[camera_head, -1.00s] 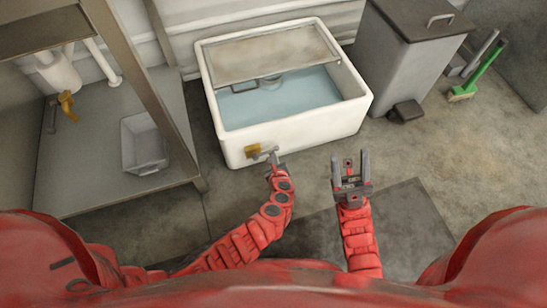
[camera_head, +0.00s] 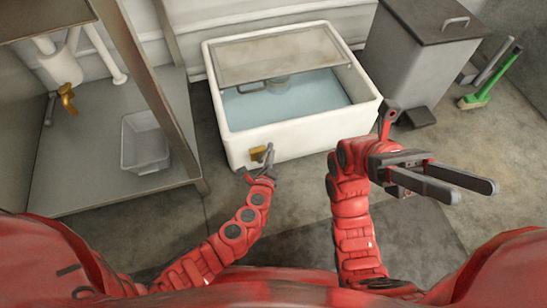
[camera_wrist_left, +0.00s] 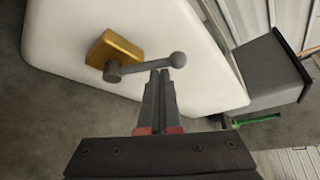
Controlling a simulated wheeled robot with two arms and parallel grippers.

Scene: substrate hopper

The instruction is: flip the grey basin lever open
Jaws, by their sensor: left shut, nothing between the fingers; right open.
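The white basin (camera_head: 292,147) stands on the floor against the wall, with bluish water inside. On its front wall is a brass block (camera_head: 257,153). In the left wrist view, the grey lever (camera_wrist_left: 148,66) runs right from a pivot on the brass block (camera_wrist_left: 120,47) to a round ball end. My left gripper (camera_head: 268,156) is shut and empty at the lever. In the left wrist view its fingertips (camera_wrist_left: 160,76) lie just below the lever's rod near the ball; I cannot tell whether they touch. My right gripper (camera_head: 474,191) is open and empty, pointing right.
The floor before the basin is clear.

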